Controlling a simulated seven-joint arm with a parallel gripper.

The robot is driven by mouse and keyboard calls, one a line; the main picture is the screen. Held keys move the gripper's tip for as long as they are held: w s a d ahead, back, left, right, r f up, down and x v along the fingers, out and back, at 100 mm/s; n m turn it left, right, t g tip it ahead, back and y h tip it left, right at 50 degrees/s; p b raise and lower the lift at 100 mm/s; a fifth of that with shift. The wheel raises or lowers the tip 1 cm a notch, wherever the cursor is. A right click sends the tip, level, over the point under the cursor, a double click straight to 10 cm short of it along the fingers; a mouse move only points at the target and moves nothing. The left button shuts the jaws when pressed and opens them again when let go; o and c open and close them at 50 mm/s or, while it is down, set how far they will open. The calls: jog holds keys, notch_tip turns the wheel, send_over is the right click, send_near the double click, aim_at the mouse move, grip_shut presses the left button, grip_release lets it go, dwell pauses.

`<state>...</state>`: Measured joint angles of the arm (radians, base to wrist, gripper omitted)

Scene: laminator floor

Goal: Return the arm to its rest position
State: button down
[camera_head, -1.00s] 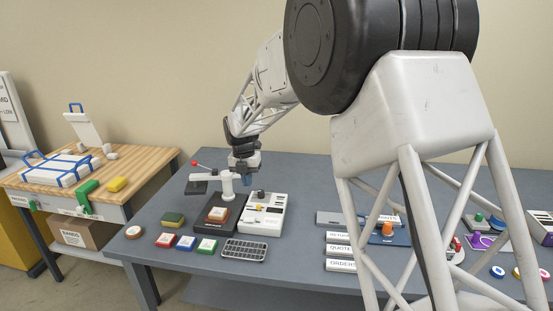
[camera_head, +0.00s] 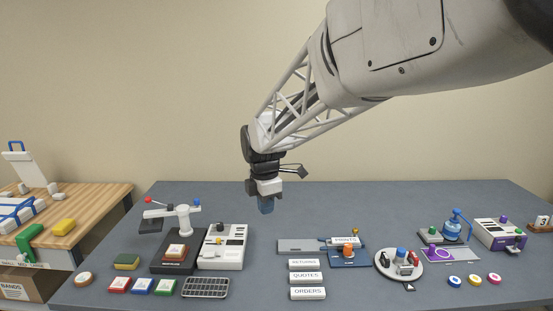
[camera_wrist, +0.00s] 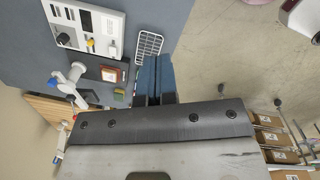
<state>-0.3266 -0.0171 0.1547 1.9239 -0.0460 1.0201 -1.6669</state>
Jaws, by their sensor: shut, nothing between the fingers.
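My gripper (camera_head: 266,205) hangs pointing down above the back middle of the grey table (camera_head: 390,205), to the right of the white device with buttons (camera_head: 222,247). Its blue fingers are together with nothing between them, and it touches nothing. In the wrist view the shut fingers (camera_wrist: 155,78) reach up toward the table edge, near the wire rack (camera_wrist: 148,45). My arm comes in from the upper right of the head view.
Labelled blocks (camera_head: 306,278), a round tray (camera_head: 399,265) and a purple device (camera_head: 499,234) lie further right. A wooden bench (camera_head: 90,205) adjoins at left. The table's back strip is clear.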

jog(key=s+d+m, duration=0.7)
jog(key=s, duration=0.4)
jog(key=s+d+f+m+t, duration=0.1)
jog(key=s+d+m, duration=0.6)
jog(key=s, duration=0.5)
jog(key=s+d+f+m, duration=0.1)
jog(key=s+d+m, duration=0.6)
jog(key=s+m, duration=0.2)
jog(key=shift+s+d+f+t, duration=0.15)
jog(key=shift+s+t, duration=0.25)
jog(key=shift+s, duration=0.85)
